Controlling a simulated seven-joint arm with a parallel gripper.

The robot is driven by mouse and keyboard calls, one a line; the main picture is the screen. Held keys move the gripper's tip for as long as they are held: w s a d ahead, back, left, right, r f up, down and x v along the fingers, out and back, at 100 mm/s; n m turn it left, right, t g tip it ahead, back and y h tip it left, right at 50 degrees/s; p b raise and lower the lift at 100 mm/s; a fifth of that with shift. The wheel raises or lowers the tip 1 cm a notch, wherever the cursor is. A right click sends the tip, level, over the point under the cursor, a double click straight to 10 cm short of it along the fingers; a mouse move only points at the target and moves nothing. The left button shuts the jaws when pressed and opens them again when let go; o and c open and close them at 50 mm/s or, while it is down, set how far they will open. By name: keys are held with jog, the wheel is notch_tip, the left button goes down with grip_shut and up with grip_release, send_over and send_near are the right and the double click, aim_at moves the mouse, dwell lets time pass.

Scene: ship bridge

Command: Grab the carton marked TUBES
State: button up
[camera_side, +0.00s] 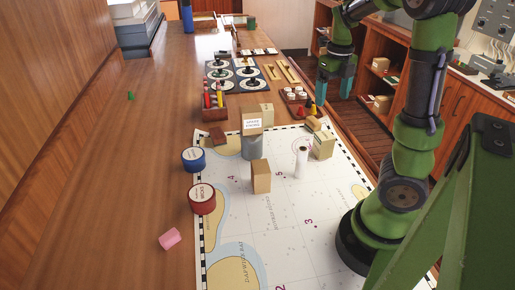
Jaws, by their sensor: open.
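Several small cartons stand on the chart, and I cannot make out the word TUBES on any of them. A plain tan carton (261,177) stands upright near the middle. A paler carton (323,145) with small print stands to its right, by a white cylinder (301,161). My gripper (335,88) is open and empty, pointing down at the upper right, apart from all the cartons.
A blue tin (194,159) and a red tin (202,199) stand at the chart's left edge. A pink piece (170,239) lies on the wooden table. A pencil box (213,104) and dark panels with round dials (239,73) lie behind. The front of the chart (285,240) is clear.

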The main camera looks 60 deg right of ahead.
jog(key=m, duration=0.2)
send_near(325, 135)
notch_tip(325, 135, down, 7)
jog(key=shift+s+r, duration=0.15)
notch_tip(325, 135, down, 6)
jog(key=shift+d+r, duration=0.15)
jog(key=shift+r, duration=0.05)
jog(key=c, duration=1.1)
